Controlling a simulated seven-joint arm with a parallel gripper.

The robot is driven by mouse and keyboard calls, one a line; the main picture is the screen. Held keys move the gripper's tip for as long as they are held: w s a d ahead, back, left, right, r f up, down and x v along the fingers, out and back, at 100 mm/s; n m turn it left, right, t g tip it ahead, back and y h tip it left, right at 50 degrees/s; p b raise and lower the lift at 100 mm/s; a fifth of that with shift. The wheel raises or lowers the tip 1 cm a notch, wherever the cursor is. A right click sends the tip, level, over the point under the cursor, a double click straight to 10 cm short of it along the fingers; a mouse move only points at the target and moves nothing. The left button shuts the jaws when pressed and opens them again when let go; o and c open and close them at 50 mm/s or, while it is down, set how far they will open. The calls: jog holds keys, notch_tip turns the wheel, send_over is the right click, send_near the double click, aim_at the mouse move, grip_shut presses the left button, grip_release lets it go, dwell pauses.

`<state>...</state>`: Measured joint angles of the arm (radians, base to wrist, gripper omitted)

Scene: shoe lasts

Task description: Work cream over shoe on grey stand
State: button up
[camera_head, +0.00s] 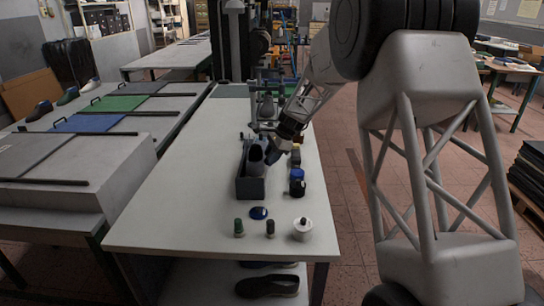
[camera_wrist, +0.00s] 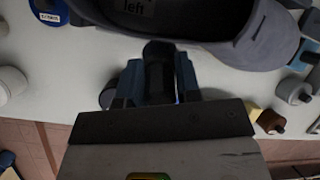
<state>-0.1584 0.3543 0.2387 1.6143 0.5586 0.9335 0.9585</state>
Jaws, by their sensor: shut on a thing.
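A grey shoe (camera_head: 257,158) sits in or on a dark grey box-like stand (camera_head: 250,189) on the white table. In the wrist view the grey shoe (camera_wrist: 240,38), with "left" printed inside, fills the top edge. My gripper (camera_head: 274,154) is at the right side of the shoe. In the wrist view my gripper (camera_wrist: 158,80) has its blue fingers shut on a dark applicator (camera_wrist: 158,62), whose top lies against or just in front of the shoe's side; contact cannot be told. Any cream on the shoe cannot be made out.
Blue jars (camera_head: 297,183) stand right of the stand. A blue round tin (camera_head: 259,213), a green-topped bottle (camera_head: 239,228), a dark bottle (camera_head: 270,228) and a white jar (camera_head: 302,229) stand at the front. The table's left half (camera_head: 180,190) is clear.

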jog(key=shift+w, duration=0.65)
jog(key=shift+w+a, duration=0.1)
jog(key=shift+w, duration=0.7)
jog(key=shift+s, duration=0.15)
jog(key=shift+s, duration=0.65)
jog(key=shift+s, duration=0.15)
jog(key=shift+s, duration=0.65)
jog(key=shift+s, duration=0.1)
jog(key=shift+s, duration=0.75)
